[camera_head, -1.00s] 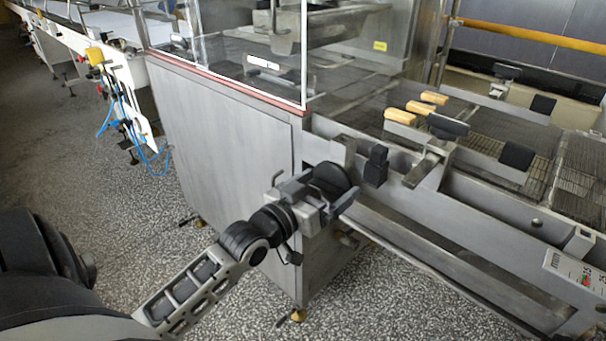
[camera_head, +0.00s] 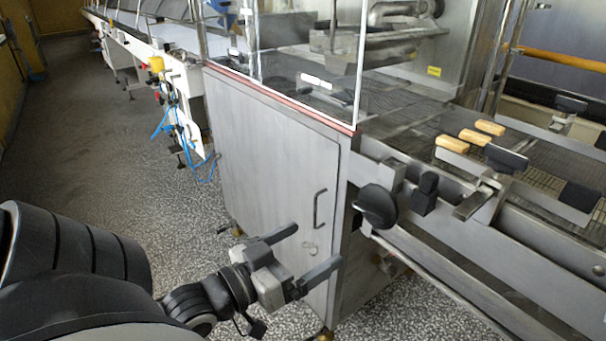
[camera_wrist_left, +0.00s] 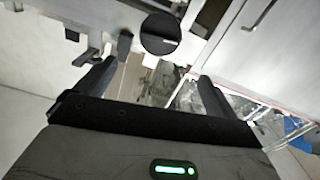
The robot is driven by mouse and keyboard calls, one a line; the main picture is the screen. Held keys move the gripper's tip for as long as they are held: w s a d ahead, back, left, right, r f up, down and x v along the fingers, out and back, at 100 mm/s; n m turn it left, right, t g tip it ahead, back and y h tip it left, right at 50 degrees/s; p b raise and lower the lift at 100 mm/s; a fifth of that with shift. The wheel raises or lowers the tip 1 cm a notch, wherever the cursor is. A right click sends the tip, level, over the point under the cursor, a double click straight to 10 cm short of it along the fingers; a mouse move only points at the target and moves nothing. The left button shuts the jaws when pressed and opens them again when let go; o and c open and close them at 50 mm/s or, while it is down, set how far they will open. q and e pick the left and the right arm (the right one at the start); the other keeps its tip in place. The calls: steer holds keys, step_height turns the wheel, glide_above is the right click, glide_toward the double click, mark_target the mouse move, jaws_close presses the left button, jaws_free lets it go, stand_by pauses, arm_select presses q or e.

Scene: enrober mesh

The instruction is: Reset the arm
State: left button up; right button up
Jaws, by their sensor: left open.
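My left gripper (camera_head: 300,256) is in the lower middle of the head view, in front of the steel cabinet door of the enrober machine. Its two dark fingers are spread apart with nothing between them. In the left wrist view the fingers (camera_wrist_left: 153,82) also stand apart and empty, with a black round knob (camera_wrist_left: 161,33) beyond them. The same knob (camera_head: 376,206) sits on the machine's side in the head view, up and right of the gripper and apart from it. My right gripper is not in view.
The cabinet (camera_head: 265,150) with its door handle (camera_head: 318,209) stands just behind the gripper. Several tan bars (camera_head: 472,137) lie on the wire mesh belt at the right. A clear guard (camera_head: 300,60) tops the cabinet. The speckled floor (camera_head: 90,165) at left is open.

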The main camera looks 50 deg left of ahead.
arm_select(q)
steer(key=shift+f, duration=0.1)
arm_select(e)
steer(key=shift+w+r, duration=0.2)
arm_select(q)
steer(key=s+d+f+m+g+h+p, duration=0.1)
steer(key=d+f+g, duration=0.6)
steer(key=d+f, duration=0.7)
steer(key=d+m+h+p, duration=0.1)
steer(key=d+m+p, duration=0.1)
steer(key=d, duration=0.1)
steer(key=shift+s+d+f, duration=0.15)
steer(key=shift+s+f, duration=0.1)
steer(key=shift+s, duration=0.1)
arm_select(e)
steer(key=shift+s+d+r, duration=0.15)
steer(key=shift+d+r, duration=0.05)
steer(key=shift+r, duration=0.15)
